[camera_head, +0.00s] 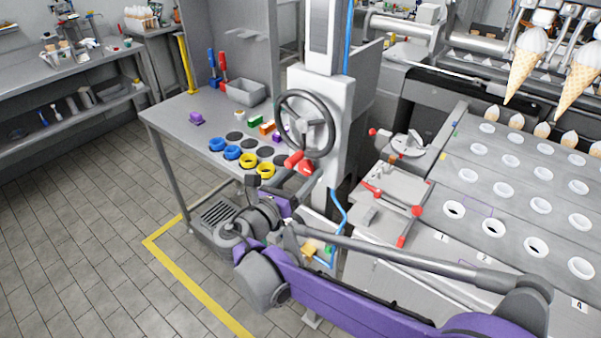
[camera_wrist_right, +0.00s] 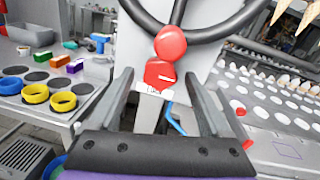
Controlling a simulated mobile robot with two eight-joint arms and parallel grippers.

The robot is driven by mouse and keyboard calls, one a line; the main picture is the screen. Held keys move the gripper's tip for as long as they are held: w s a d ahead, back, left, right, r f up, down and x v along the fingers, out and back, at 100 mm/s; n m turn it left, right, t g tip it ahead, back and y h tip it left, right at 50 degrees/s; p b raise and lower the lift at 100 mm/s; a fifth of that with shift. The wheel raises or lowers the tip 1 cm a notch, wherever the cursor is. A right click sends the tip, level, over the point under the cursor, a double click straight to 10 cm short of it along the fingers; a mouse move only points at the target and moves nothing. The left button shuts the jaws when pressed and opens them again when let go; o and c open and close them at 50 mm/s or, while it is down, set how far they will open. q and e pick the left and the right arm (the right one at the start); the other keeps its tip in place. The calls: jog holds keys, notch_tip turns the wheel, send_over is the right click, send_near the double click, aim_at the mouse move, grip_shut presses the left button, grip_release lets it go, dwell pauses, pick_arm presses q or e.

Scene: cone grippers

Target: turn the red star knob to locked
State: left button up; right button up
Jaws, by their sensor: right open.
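The red knob (camera_head: 304,168) is on the front of the grey machine column, below the black handwheel (camera_head: 306,122). In the right wrist view the red knob (camera_wrist_right: 158,74) bears a white mark, with a white label under it and a rounder red part (camera_wrist_right: 170,43) just above. My right gripper (camera_head: 297,179) is open and points at the knob from the front. In the right wrist view its fingers (camera_wrist_right: 163,82) stand left and right of the knob, with visible gaps on both sides. The knob's full star outline and the label's text are unclear. My left gripper is not in view.
A side table (camera_head: 180,122) left of the column holds blue rings (camera_head: 216,144), yellow rings (camera_head: 265,170), coloured blocks and a grey bin (camera_head: 246,92). A perforated plate (camera_head: 515,175) with ice-cream cones lies right. The handwheel is close above my gripper. Floor is clear at left.

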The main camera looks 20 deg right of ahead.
grip_shut()
dwell(0.4)
jog(key=shift+m, duration=0.4)
jog(key=m, duration=0.3)
jog(key=shift+m, duration=0.4)
jog(key=m, duration=0.4)
jog(key=shift+w+f+m+h, duration=0.1)
jog(key=shift+m+h, duration=0.3)
jog(key=m, duration=0.4)
jog(key=shift+a+m+h+p, duration=0.1)
jog(key=shift+m+h+p, duration=0.2)
jog(key=shift+m, duration=0.1)
jog(key=shift+w+m+g+p, duration=0.1)
jog(key=shift+m+g+p, duration=0.2)
jog(key=shift+m, duration=2.2)
